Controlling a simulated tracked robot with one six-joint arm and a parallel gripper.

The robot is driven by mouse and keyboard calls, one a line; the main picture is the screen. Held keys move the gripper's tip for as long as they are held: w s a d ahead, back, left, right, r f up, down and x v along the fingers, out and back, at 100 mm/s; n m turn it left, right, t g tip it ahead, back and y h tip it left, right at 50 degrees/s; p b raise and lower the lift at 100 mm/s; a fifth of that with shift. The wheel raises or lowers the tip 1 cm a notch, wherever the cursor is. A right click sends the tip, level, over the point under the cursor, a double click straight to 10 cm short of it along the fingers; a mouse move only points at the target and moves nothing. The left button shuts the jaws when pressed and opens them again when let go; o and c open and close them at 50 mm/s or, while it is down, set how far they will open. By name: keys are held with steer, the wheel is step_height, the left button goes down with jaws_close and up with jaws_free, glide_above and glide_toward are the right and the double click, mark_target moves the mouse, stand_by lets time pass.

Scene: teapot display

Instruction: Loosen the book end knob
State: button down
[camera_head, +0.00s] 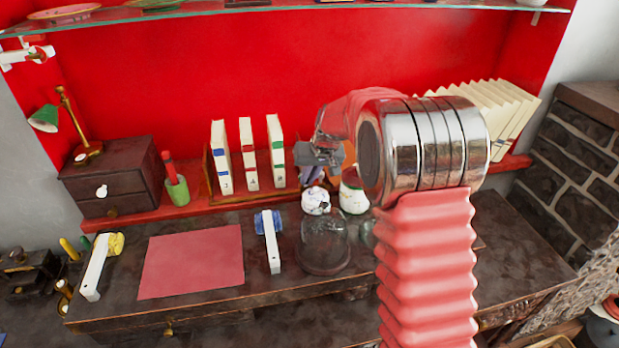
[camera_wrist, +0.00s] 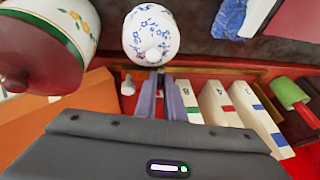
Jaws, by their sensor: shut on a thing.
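My gripper (camera_head: 312,178) reaches down to the red shelf, just right of the upright white books (camera_head: 248,152). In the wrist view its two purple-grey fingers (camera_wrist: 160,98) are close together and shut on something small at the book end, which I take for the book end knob. The fingers hide it, so its shape and turn cannot be told. The books (camera_wrist: 220,106) stand close to the right of the fingers in that view. A small white knob-like piece (camera_wrist: 127,85) shows just left of the fingers, apart from them.
A blue-patterned white pot (camera_head: 316,201) stands close by the fingers, with a red-lidded white pot (camera_wrist: 45,42) beside it. A glass dome (camera_head: 324,247) stands in front. A green cup (camera_head: 177,191) is left of the books. A glass shelf (camera_head: 200,14) spans above.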

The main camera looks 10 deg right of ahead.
steer(key=shift+a+f+n+h, duration=0.1)
steer(key=shift+a+n+h, duration=0.25)
steer(key=shift+h, duration=1.2)
steer(key=shift+a+f+n+h, duration=0.1)
steer(key=shift+a+n+h, duration=0.25)
steer(key=shift+h, duration=1.15)
steer(key=shift+a+f+n+h, duration=0.1)
steer(key=shift+a+n+h, duration=0.25)
steer(key=shift+h, duration=1.2)
steer(key=shift+t, duration=0.3)
steer(key=c, duration=1.9)
jaws_free()
steer(key=v, duration=1.3)
steer(key=shift+a+r, duration=0.25)
